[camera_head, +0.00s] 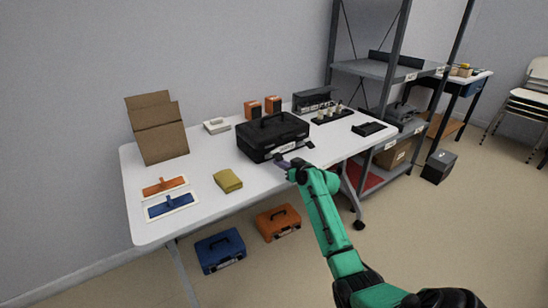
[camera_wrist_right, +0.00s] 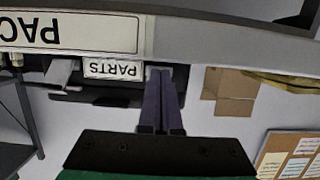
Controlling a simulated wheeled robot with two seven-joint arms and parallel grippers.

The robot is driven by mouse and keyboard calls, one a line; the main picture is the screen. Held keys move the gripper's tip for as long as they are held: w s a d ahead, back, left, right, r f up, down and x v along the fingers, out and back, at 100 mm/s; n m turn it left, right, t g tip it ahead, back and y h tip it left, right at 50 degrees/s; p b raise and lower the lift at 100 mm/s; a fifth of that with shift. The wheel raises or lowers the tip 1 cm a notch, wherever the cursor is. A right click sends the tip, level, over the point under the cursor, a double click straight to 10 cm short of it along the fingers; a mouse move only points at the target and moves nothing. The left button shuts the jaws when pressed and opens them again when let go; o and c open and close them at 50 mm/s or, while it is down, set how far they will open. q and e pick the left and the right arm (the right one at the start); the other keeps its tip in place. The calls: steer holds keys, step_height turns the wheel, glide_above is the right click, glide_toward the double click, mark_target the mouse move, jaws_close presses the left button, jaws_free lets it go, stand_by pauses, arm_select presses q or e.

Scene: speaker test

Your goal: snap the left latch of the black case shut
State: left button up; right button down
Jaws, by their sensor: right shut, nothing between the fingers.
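The black case (camera_head: 262,130) stands on the white table with its lid down and its handle on top. A white label (camera_head: 284,148) is on its front. In the wrist view my right fingers (camera_wrist_right: 160,72) lie together beside a PARTS label (camera_wrist_right: 113,69); contact is unclear. A dark flap (camera_head: 307,145) juts out at the case's right front. My left gripper is not in view.
On the table (camera_head: 235,205), a yellow cloth (camera_head: 228,181), two trowel-like tools (camera_head: 170,206) and a cardboard box (camera_head: 160,135) are to the left. Orange boxes (camera_head: 272,104) and a peg rack (camera_head: 332,114) stand behind. A small black tray (camera_head: 369,129) is right.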

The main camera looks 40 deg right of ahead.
steer(key=v, duration=0.1)
steer(key=p+v, duration=0.1)
steer(key=v, duration=0.1)
steer(key=p+v, duration=0.1)
steer(key=shift+s+f, duration=0.3)
steer(key=shift+f, duration=0.05)
steer(key=shift+s+f, duration=0.1)
steer(key=shift+s, duration=0.95)
